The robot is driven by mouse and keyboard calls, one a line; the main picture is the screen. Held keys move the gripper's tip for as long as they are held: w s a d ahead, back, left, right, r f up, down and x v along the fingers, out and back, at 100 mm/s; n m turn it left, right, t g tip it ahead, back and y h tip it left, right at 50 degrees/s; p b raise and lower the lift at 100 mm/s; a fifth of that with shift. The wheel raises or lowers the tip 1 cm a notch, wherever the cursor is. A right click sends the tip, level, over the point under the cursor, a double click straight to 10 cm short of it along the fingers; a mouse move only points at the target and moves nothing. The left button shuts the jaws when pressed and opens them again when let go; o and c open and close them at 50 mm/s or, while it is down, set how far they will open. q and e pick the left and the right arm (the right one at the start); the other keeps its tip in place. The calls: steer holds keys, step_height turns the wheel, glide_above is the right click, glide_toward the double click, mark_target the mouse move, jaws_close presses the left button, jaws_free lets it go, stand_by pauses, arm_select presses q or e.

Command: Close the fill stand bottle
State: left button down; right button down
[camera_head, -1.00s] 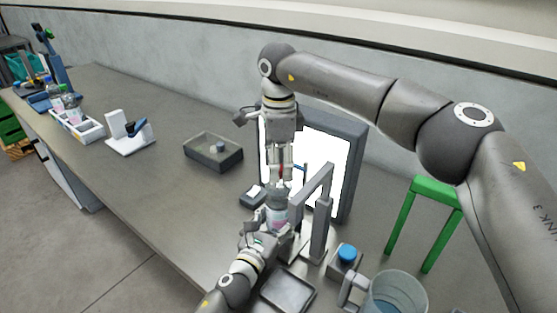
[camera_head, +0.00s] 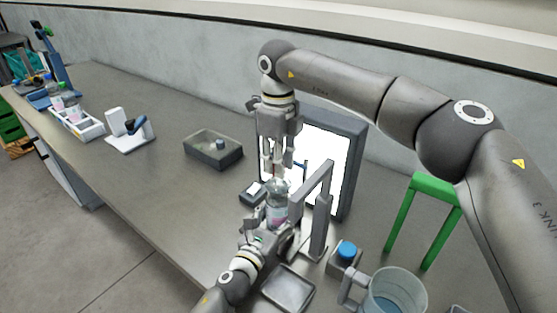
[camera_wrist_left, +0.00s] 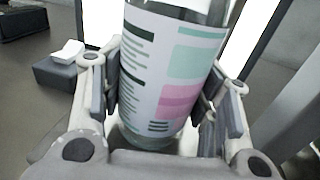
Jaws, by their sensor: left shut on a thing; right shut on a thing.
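The bottle (camera_head: 277,215) stands upright at the fill stand (camera_head: 318,225), clear with a white, green and pink label. In the left wrist view the bottle (camera_wrist_left: 172,75) fills the space between the fingers. My left gripper (camera_head: 268,238) is shut on its lower part, with pads on both sides. My right gripper (camera_head: 279,172) points straight down over the bottle, its fingers shut at the bottle's top. What they grip is mostly hidden by the fingers; I cannot make out a cap there.
A block with a blue cap (camera_head: 347,250) and a clear jug (camera_head: 392,293) stand at the front right. A grey tray (camera_head: 288,290) lies in front of the stand. A bright panel (camera_head: 345,150) stands behind, a green frame (camera_head: 412,215) at right.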

steer(key=m, duration=0.6)
steer(key=shift+m, duration=0.4)
steer(key=c, duration=1.1)
jaws_free()
steer(key=shift+r, duration=0.1)
step_height(320, 180, up, 12)
steer(key=shift+f, duration=0.1)
arm_select(q)
steer(key=shift+c, duration=2.1)
jaws_free()
